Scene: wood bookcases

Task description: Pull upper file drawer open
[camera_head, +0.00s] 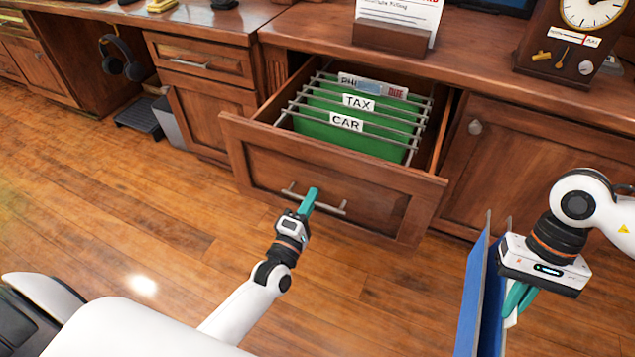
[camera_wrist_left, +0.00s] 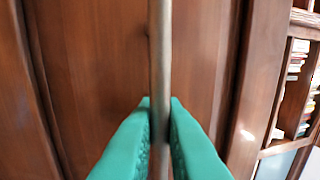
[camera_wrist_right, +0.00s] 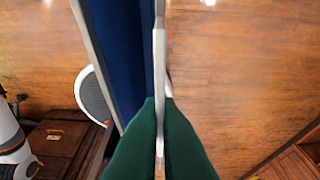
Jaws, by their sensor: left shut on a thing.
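The upper file drawer (camera_head: 400,205) stands open, pulled out of the wooden cabinet. Green hanging files (camera_head: 345,140) labelled TAX and CAR show inside. My left gripper (camera_head: 309,201) is shut on its metal bar handle (camera_head: 338,209) near the middle. In the left wrist view the teal fingers (camera_wrist_left: 160,125) close on both sides of the bar (camera_wrist_left: 160,45). My right gripper (camera_head: 517,300) is at the right, apart from the drawer, shut on a blue folder (camera_head: 473,285). In the right wrist view its fingers pinch the folder's pale edge strip (camera_wrist_right: 160,60).
A paper holder (camera_head: 392,38) and a clock (camera_head: 590,15) stand on the desktop. A closed cabinet door (camera_head: 540,165) is right of the drawer. A closed drawer (camera_head: 205,62), headphones (camera_head: 120,58) and a grey bin (camera_head: 170,122) are to the left. Wood floor in front is clear.

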